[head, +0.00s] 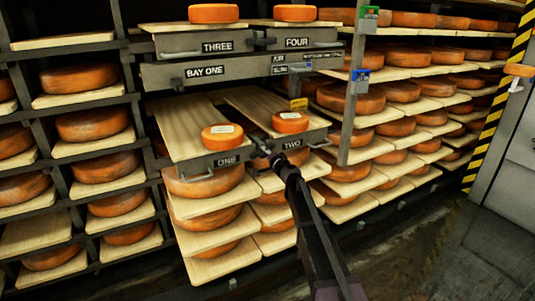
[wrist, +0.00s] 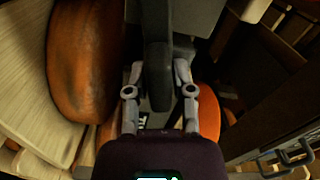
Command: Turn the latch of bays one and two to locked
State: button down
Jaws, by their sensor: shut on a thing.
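The drawer marked ONE (head: 201,171) and the drawer marked TWO (head: 312,142) stand side by side, each with a board and a small cheese wheel on top. A dark latch (head: 259,140) sits between their fronts. My gripper (head: 276,160) reaches it from the lower right. In the wrist view my gripper (wrist: 160,75) is shut on a dark upright lever (wrist: 157,55), the latch, with one finger on each side. My gripper and arm partly hide the latch in the head view, so its exact angle is hard to tell.
Above are drawers THREE (head: 199,46) and FOUR (head: 318,39) with a similar dark latch between them, and a panel marked BAY ONE (head: 230,72). A post (head: 351,120) with a blue tag box (head: 361,77) rises at right. Cheese shelves surround; floor (head: 430,250) is free at lower right.

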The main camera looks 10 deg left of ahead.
jog(key=shift+w+d+m, duration=0.1)
jog(key=shift+w+m, duration=0.05)
jog(key=shift+m, duration=1.25)
jog(key=c, duration=0.6)
grip_release()
jog(key=shift+o, duration=0.2)
jog(key=shift+s, duration=0.2)
jog(key=shift+s+d, duration=0.25)
jog(key=shift+s, duration=0.2)
jog(key=v, duration=1)
jog(key=shift+s+d, duration=0.3)
